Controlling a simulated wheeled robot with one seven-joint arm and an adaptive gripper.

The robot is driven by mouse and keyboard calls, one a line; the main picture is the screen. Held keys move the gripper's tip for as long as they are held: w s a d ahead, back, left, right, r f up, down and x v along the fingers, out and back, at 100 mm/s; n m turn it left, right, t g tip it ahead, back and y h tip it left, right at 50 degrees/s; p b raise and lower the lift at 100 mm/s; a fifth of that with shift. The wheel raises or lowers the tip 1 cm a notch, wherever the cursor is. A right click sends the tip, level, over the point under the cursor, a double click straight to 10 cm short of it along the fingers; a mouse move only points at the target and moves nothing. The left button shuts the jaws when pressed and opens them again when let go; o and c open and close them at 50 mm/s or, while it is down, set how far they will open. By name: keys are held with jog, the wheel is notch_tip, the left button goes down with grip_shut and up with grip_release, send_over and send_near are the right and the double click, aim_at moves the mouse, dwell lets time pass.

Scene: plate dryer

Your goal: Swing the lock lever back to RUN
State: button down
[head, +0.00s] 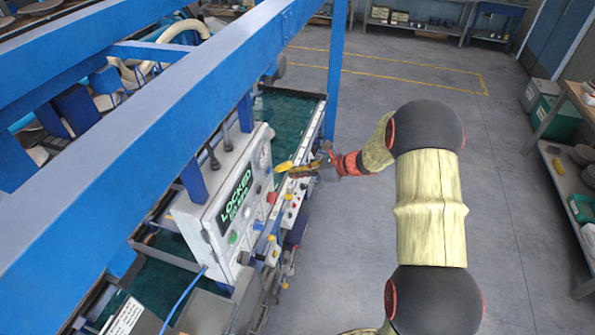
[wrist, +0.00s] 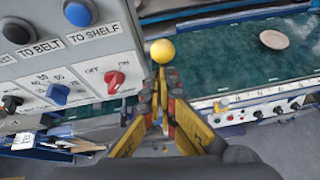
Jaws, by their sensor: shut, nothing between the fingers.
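A yellow ball knob (wrist: 162,51), which looks like the end of the lock lever, shows just beyond my fingertips in the wrist view. In the head view a yellow piece (head: 284,166) sticks out from the front of the white control box (head: 207,222), whose display reads LOCKED. My gripper (head: 308,170) is beside it, to its right; it also shows in the wrist view (wrist: 163,88). The fingers are together and empty. I cannot tell whether they touch the knob. The lever's arm is mostly hidden, and no RUN mark is readable.
A red OFF/ON switch (wrist: 115,80), a blue knob (wrist: 57,93) and a blue button (wrist: 78,13) sit left of my fingers. A lower panel (wrist: 255,112) carries small buttons. A plate (wrist: 274,39) lies on the green surface. A blue beam (head: 150,150) crosses overhead. Open floor lies right.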

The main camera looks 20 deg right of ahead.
aim_at(290, 166)
jog(key=r+p, duration=0.1)
jog(key=a+r+g+h+p, duration=0.1)
jog(key=w+r+h+p, duration=0.1)
jog(key=shift+a+r+g, duration=0.2)
jog(key=shift+a+g, duration=0.05)
jog(key=shift+g, duration=0.05)
jog(key=shift+w+a+r+p, duration=0.4)
jog(key=shift+w+a+r, duration=0.2)
jog(key=shift+a+r, duration=0.15)
jog(key=shift+w+a+r, duration=0.4)
jog(key=shift+a+r, duration=0.05)
jog(key=shift+a, duration=0.15)
jog(key=shift+w+a+r, duration=0.4)
jog(key=shift+a+r, duration=0.05)
jog(key=shift+a, duration=0.1)
jog(key=shift+s+d, duration=0.15)
jog(key=shift+d, duration=0.1)
jog(key=s+d+r+b, duration=0.1)
jog(key=s+d+r, duration=0.2)
jog(key=r, duration=0.6)
jog(key=shift+s+d+r, duration=0.35)
jog(key=shift+s+d, duration=0.05)
jog(key=shift+s, duration=0.1)
jog(key=shift+s, duration=0.1)
